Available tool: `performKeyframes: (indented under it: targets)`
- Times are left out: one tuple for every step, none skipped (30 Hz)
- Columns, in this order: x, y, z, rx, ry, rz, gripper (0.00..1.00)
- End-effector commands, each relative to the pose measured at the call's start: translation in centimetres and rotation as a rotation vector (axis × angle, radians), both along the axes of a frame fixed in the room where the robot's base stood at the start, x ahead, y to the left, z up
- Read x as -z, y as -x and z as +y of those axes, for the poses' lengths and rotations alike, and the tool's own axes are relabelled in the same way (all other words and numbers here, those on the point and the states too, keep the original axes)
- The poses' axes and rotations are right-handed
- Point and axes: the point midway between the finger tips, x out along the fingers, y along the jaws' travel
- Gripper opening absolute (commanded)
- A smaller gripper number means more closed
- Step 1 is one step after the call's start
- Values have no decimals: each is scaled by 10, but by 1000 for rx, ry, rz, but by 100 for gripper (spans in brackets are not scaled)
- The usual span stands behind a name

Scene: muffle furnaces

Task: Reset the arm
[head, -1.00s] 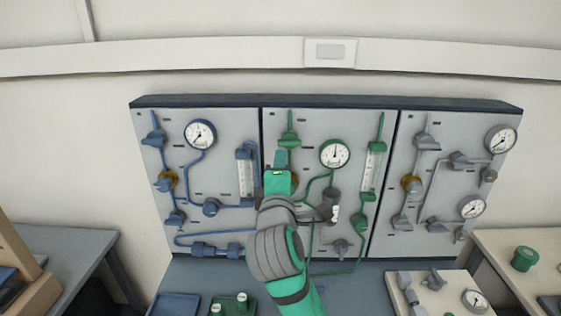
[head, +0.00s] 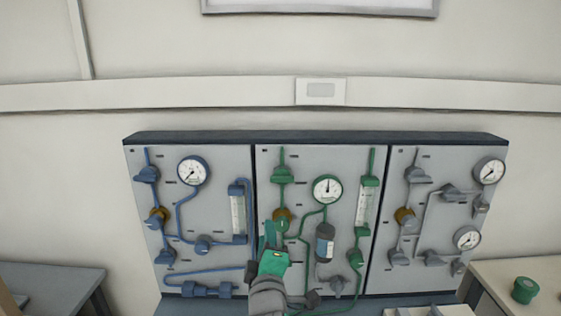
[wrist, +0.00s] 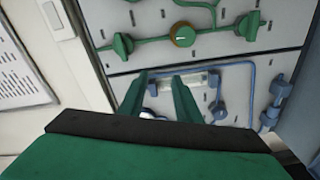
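My gripper (head: 271,235) is green with a grey wrist and is in front of the lower left part of the middle panel (head: 301,252) in the head view. In the wrist view its two green fingers (wrist: 160,88) stand apart with nothing held between them. The panel carries a green upper valve (head: 282,173), a brass-coloured knob (head: 283,217), a round gauge (head: 327,189) and a dark cylinder (head: 325,243). The wrist view shows a brass-coloured knob on green piping (wrist: 183,34) beyond the fingers. I cannot tell the exact gap to the panel.
A blue-piped panel (head: 217,257) stands left and a grey-piped panel (head: 425,228) right. Side tables (head: 50,283) flank the bench; a green container (head: 524,289) is on the right one.

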Motion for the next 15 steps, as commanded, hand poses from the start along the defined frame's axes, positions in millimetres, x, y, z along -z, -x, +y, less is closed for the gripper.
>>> performKeyframes:
  targets:
    - [19, 4, 3, -7, -54, 13, 30]
    - [28, 7, 4, -10, -86, 15, 30]
    - [40, 11, 6, -13, -128, 19, 30]
    - [48, 14, 7, -15, -160, 22, 30]
    - [57, 17, 8, -17, -191, 25, 30]
    - [68, 22, 9, -18, -232, 30, 30]
    - [77, 26, 10, -19, -263, 31, 30]
    - [85, 30, 12, -20, -291, 35, 30]
    - [97, 36, 12, -18, -331, 41, 30]
    - [106, 40, 13, -18, -360, 45, 30]
    - [114, 45, 14, -17, -389, 48, 30]
    - [125, 52, 15, -15, -425, 53, 30]
    - [134, 57, 15, -12, -453, 58, 30]
    - [142, 62, 15, -10, -480, 60, 30]
    - [153, 70, 16, -7, -516, 66, 30]
